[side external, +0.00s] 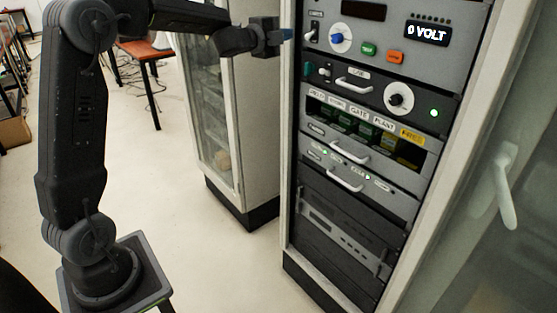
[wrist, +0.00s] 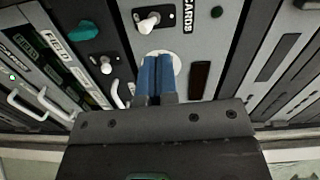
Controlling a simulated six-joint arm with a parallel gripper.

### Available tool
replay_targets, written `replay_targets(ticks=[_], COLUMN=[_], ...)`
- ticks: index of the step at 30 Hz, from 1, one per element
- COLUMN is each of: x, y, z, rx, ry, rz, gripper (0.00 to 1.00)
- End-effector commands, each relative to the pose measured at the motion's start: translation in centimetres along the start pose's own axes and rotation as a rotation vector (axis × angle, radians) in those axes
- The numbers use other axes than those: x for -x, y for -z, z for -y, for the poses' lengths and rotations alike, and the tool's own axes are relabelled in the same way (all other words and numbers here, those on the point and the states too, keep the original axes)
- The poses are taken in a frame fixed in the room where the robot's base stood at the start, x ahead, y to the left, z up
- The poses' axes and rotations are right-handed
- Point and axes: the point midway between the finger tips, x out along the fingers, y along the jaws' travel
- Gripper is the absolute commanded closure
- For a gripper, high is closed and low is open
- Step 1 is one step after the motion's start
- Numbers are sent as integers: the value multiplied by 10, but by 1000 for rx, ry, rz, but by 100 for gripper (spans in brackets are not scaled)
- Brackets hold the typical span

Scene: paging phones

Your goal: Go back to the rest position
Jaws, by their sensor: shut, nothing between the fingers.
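My gripper (side external: 287,35) is at the upper left of the equipment rack, with its blue fingertips pointing at the rack front. In the wrist view the two blue fingers (wrist: 157,77) are pressed together with nothing between them. Behind them is a white round plate (wrist: 172,62), partly hidden by the fingers; I cannot tell whether they touch it. In the side view the rack's top panel has a toggle switch (side external: 310,33), a blue knob on a white dial (side external: 338,38), a green button (side external: 368,49), an orange button (side external: 395,57) and a display reading "0 VOLT" (side external: 427,33).
Lower panels carry white handles (side external: 354,85), a white dial (side external: 399,98), a lit green lamp (side external: 434,113) and a row of labels (side external: 362,117). A glass-fronted cabinet (side external: 222,110) stands left of the rack. A glass door with a white handle (side external: 503,188) is at right.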

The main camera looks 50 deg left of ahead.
Motion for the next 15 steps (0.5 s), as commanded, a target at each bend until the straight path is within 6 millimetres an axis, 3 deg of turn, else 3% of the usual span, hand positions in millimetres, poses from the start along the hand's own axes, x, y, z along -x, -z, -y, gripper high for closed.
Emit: replay_targets(ticks=[4,8,11,15], x=[41,97,148,226], y=[31,61,85,120], z=[14,4,-16,-57], rx=[217,485,687,954], ry=[-41,-131,-226,-398], rz=[131,281,391,539], gripper=[100,100,100,100])
